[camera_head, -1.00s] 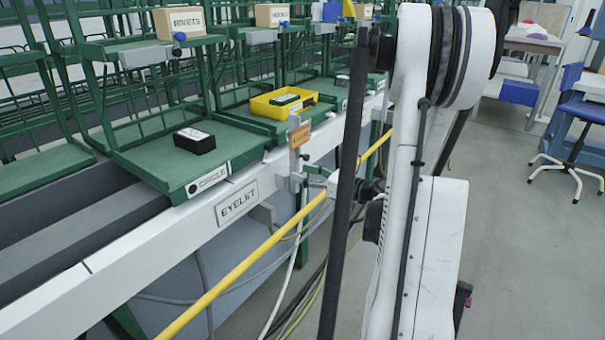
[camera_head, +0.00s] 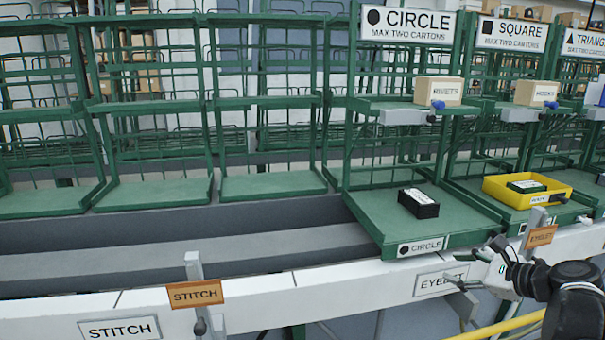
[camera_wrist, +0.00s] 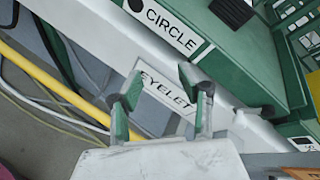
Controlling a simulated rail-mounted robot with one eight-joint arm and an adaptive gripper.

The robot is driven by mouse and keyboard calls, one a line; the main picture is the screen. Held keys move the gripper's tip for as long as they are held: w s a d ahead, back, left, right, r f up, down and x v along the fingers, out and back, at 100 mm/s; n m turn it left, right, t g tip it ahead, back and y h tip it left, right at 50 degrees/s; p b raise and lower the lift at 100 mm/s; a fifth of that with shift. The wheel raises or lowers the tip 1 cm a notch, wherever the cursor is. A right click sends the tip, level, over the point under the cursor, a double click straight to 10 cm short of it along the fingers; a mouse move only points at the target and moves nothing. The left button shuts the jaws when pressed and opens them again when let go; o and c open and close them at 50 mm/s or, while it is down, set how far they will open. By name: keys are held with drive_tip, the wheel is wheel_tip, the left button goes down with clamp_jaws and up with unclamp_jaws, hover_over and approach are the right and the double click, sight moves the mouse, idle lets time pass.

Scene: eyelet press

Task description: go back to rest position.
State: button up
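My gripper (camera_wrist: 158,88) is open and empty in the wrist view, its two green-padded fingers well apart. Behind them is the white rail with the EYELET label (camera_wrist: 165,92). In the head view my gripper (camera_head: 480,257) shows small at the lower right, in front of the rail near the EYELET label (camera_head: 441,280) and the orange EYELET tag (camera_head: 540,237). My dark arm comes in from the right edge. Nothing is held.
A yellow rail (camera_head: 505,326) runs below. Left shelves are empty.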

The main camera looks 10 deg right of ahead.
drive_tip(key=s+a+n+g, duration=0.25)
drive_tip(key=a+n, duration=0.25)
drive_tip(key=a, duration=0.4)
drive_tip(key=s+a+r+n+g+h, duration=0.25)
drive_tip(key=s+a+n+h, duration=0.25)
drive_tip(key=s+a+n, duration=1.25)
drive_tip(key=w+d+r+n+p, duration=0.1)
drive_tip(key=d+r+p, duration=0.1)
drive_tip(key=r+p, duration=0.6)
drive_tip(key=w+d+r+n+p, duration=0.1)
drive_tip(key=r+p, duration=0.8)
drive_tip(key=p, duration=0.1)
drive_tip(key=shift+d+r, duration=0.3)
drive_tip(key=shift+d, duration=0.1)
